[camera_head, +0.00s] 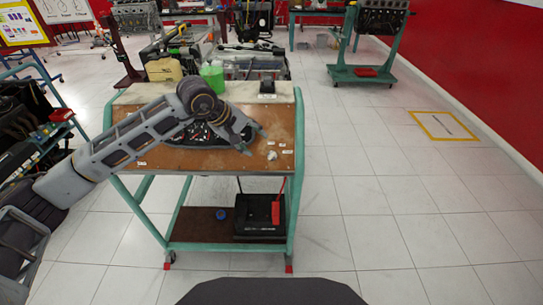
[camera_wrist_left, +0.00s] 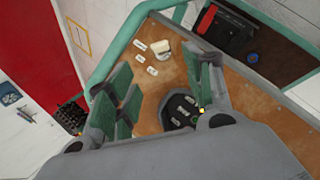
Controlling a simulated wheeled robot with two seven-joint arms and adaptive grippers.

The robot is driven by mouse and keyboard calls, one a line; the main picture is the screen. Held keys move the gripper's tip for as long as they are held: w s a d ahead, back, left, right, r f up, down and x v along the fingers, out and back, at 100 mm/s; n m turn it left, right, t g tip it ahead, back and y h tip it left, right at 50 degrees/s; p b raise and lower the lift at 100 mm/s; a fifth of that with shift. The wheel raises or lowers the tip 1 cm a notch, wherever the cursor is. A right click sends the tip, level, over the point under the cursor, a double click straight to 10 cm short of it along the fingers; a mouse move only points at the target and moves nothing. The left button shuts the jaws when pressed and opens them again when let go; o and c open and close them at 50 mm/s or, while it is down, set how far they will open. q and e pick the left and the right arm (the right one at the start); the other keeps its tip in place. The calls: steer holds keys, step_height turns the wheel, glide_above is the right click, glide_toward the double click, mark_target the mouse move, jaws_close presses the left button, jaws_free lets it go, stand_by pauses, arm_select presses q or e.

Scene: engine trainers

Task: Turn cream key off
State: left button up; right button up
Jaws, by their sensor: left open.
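The cream key (camera_head: 271,155) is small in the head view, on the sloped brown panel (camera_head: 172,158) of the green-framed trainer cart. In the left wrist view the cream key (camera_wrist_left: 161,49) stands out from the panel beside small white labels. My left gripper (camera_head: 254,140) is open above the panel, just left of and behind the key in the head view. In the left wrist view the key lies beyond the space between the spread fingers (camera_wrist_left: 163,80), and nothing is between them. No contact with the key shows. My right gripper is not in view.
A dark instrument cluster (camera_head: 208,134) sits under my left wrist. A black box (camera_head: 262,218) with a red part is on the cart's lower shelf. Engine parts and a green liquid container (camera_head: 213,75) stand behind. The floor right of the cart is clear.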

mark_target(272, 156)
arm_select(q)
steer(key=p+x, duration=0.1)
steer(key=x, duration=1)
steer(key=shift+d+f, duration=0.15)
steer(key=shift+f, duration=0.1)
steer(key=shift+w+d+f, duration=0.25)
steer(key=shift+d+f, duration=0.05)
steer(key=shift+f, duration=0.25)
steer(key=shift+w+d+f, duration=0.15)
steer(key=shift+f, duration=0.15)
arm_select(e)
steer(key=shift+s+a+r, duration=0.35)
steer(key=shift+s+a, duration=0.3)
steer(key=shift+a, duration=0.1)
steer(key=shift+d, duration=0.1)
arm_select(q)
steer(key=shift+c, duration=0.3)
steer(key=c, duration=1)
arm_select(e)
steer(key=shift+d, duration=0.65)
